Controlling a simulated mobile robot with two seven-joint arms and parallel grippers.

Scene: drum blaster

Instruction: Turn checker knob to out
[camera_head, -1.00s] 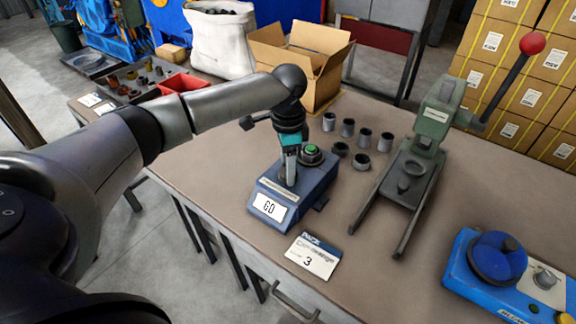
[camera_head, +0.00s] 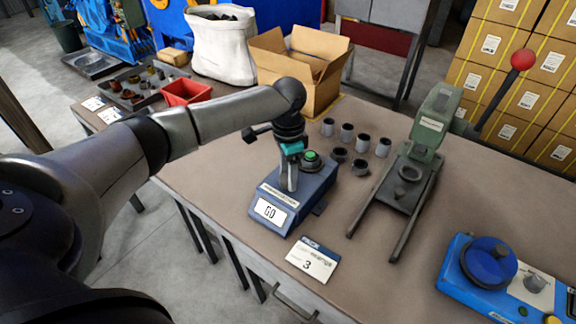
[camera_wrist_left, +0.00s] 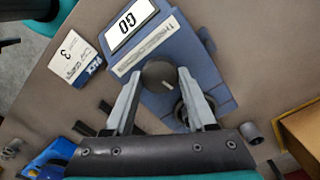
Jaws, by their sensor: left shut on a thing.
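The checker is a blue box (camera_head: 322,187) on the bench, with a white display (camera_head: 270,211) reading GO and a green button (camera_head: 310,155) on a dark round mount. In the left wrist view, its dark round knob (camera_wrist_left: 159,74) sits between the fingers of my left gripper (camera_wrist_left: 162,82), which is shut on it. In the head view, my left gripper (camera_head: 288,183) points down onto the checker's top and hides the knob.
Several grey cups and rings (camera_head: 362,144) stand behind the checker. A green lever press (camera_head: 430,130) with a red ball handle stands to the right. A card marked 3 (camera_head: 312,260) lies in front. A blue device (camera_head: 470,285) sits at front right. An open cardboard box (camera_head: 315,95) is behind.

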